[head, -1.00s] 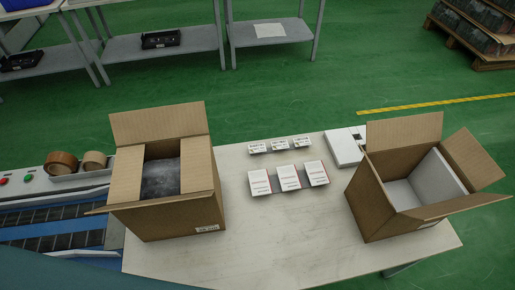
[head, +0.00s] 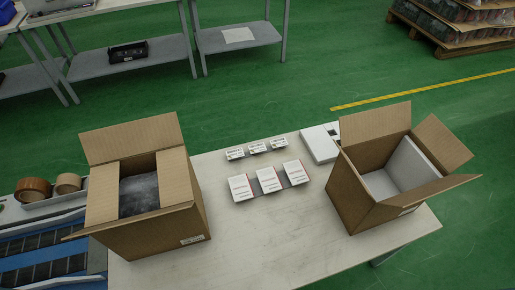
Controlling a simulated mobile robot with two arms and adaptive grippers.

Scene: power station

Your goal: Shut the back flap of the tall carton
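Two brown cartons stand on the table. The left carton (head: 155,240) has its two side flaps folded inward, with a dark grey filling showing between them. Its back flap (head: 130,139) stands up and leans back, and its front flap sticks outward toward me. The right carton (head: 352,190) is open, with a white lining inside. Its back flap (head: 375,124) stands up, its right flap (head: 441,143) sticks out and up, and its front flap spreads outward. I cannot tell for sure which carton is taller. Neither of my grippers is in view.
Several small white boxes (head: 268,180) lie mid-table, with a flat white box (head: 318,145) behind them. Tape rolls (head: 34,190) and a blue-edged conveyor (head: 45,262) are at the left. The tabletop (head: 265,240) between the cartons is clear in front.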

